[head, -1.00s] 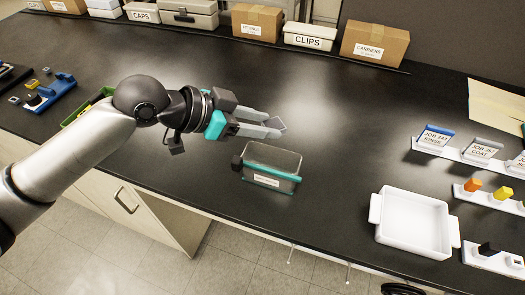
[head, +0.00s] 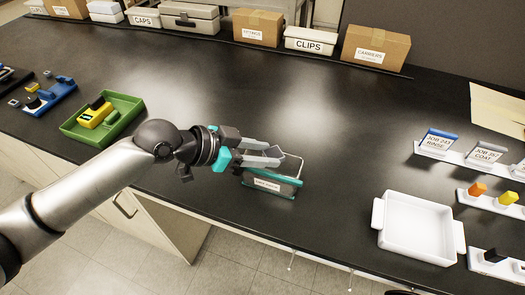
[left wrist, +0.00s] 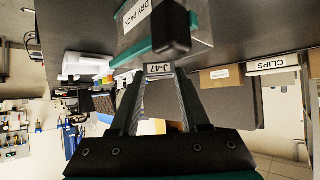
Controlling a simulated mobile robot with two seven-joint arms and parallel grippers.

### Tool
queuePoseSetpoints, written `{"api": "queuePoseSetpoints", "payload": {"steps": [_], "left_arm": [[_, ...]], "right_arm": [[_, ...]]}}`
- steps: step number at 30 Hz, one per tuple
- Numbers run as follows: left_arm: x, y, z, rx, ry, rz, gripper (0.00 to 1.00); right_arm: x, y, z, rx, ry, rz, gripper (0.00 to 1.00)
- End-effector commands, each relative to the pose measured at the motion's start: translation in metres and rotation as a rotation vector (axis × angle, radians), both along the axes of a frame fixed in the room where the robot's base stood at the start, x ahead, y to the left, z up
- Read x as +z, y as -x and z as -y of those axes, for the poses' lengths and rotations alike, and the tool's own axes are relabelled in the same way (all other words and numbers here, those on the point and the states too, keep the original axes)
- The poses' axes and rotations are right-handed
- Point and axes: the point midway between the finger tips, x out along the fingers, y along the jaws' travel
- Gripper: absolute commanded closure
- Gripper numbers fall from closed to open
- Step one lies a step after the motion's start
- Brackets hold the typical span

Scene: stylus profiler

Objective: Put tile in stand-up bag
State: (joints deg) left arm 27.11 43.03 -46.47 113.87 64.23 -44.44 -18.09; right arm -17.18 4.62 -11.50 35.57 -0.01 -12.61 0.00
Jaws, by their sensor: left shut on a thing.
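The stand-up bag (head: 287,187) is a clear pouch with a teal band and a white label, upright near the bench's front edge. It also shows in the left wrist view (left wrist: 200,30), where its label reads DRY PACK. My left gripper (head: 277,156) is shut on a small tile (left wrist: 160,69) marked J-47. In the head view the fingertips overlap the upper part of the bag; I cannot tell whether the tile is inside the mouth or just above it. The tile is hard to make out in the head view. My right gripper is not in view.
A white tray (head: 377,213) stands to the right of the bag. A green tray (head: 70,128) with a yellow device is at the left. White racks (head: 455,152) are at the far right. Boxes line the back. The middle of the black bench is clear.

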Motion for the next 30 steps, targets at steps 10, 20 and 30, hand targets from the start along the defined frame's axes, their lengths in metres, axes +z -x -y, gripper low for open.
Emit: {"api": "queuePoseSetpoints", "payload": {"steps": [10, 20, 30], "left_arm": [[-0.007, 0.0, 0.0, 0.0, 0.001, -0.001, 0.42], [-0.007, 0.0, 0.0, 0.0, 0.001, -0.001, 0.24], [0.011, 0.005, -0.012, 0.002, -0.003, 0.0, 0.24]], "right_arm": [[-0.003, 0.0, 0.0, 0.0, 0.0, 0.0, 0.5], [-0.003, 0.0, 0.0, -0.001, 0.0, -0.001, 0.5], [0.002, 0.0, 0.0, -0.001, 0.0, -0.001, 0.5]]}}
